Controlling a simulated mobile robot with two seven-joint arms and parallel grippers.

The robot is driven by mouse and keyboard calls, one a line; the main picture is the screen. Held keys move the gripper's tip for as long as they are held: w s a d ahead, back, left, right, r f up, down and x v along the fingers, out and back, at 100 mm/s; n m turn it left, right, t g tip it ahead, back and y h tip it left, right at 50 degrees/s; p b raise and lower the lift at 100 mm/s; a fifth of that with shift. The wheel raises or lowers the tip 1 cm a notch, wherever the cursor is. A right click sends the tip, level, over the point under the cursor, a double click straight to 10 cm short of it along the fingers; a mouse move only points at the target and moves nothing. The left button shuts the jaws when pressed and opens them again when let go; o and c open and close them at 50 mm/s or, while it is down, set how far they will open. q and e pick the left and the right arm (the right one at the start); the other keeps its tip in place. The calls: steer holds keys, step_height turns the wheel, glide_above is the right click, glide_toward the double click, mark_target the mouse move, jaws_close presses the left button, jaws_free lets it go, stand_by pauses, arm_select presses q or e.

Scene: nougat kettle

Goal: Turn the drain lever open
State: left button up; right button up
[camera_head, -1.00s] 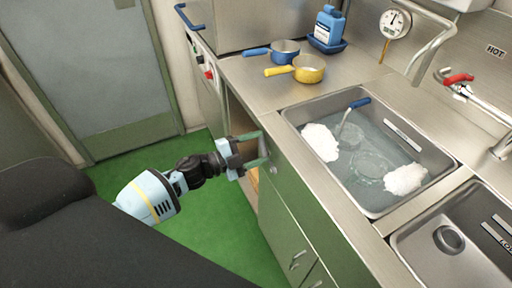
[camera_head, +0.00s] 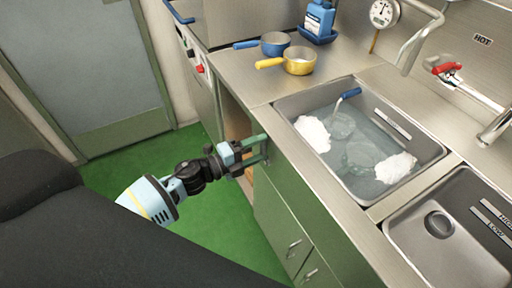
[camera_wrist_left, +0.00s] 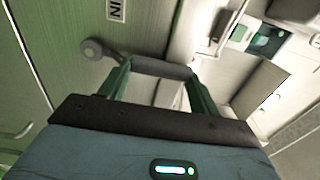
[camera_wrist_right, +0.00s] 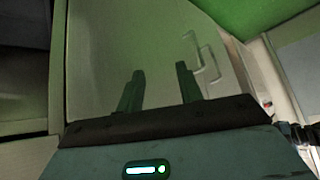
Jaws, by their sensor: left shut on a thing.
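The drain lever (camera_wrist_left: 150,66) shows in the left wrist view as a grey bar with a round end at the left, beside a green cabinet front. My left gripper (camera_wrist_left: 160,67) has its two green fingers at the bar, one on each side, shut on it. In the head view my left gripper (camera_head: 262,149) is at the cabinet front below the counter edge, and its fingers hide most of the lever. My right gripper (camera_wrist_right: 158,75) is open and empty in the right wrist view, facing a cabinet door. It is not in the head view.
A water-filled sink (camera_head: 360,185) with white lumps is set in the steel counter. A second, empty sink (camera_head: 455,262) is at the lower right. A yellow pan (camera_head: 299,62) and a blue pan (camera_head: 275,43) stand on the counter. Green floor (camera_head: 200,215) lies open left of the cabinet.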

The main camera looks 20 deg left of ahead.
steer(key=shift+w+r, duration=0.1)
arm_select(q)
steer(key=o, duration=1.4)
arm_select(e)
steer(key=shift+s, duration=0.25)
steer(key=shift+s, duration=0.1)
arm_select(q)
steer(key=shift+s+a, duration=0.35)
steer(key=shift+s, duration=0.05)
steer(key=b+v, duration=0.1)
steer(key=v, duration=0.5)
steer(key=shift+s+a, duration=0.2)
steer(key=shift+s, duration=0.15)
arm_select(e)
steer(key=shift+f, duration=0.65)
